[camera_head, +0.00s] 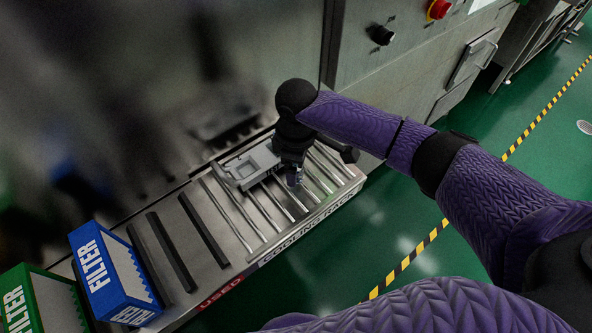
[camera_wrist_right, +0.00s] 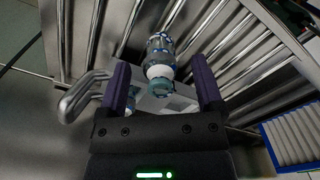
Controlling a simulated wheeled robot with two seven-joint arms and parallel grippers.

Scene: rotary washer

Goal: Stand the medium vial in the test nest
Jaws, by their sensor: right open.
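A clear vial with blue bands and a white neck (camera_wrist_right: 160,62) shows in the right wrist view, at the gap between my right fingertips. I cannot tell its size class. My right gripper (camera_wrist_right: 162,82) is open around its near end, and I cannot tell whether either finger touches it. In the head view my right gripper (camera_head: 294,178) points down over the slatted rack, with a small bluish part at its tips. A pale grey holder (camera_head: 248,166) lies beside it on the left; I cannot tell whether this is the test nest. My left gripper is out of view.
The slatted metal rack (camera_head: 232,222) has a lettered front edge. A blue filter box (camera_head: 100,272) and a green filter box (camera_head: 38,300) stand at its left end. A metal machine wall rises behind. Bent metal tubes (camera_wrist_right: 82,95) are left of my right gripper in the wrist view.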

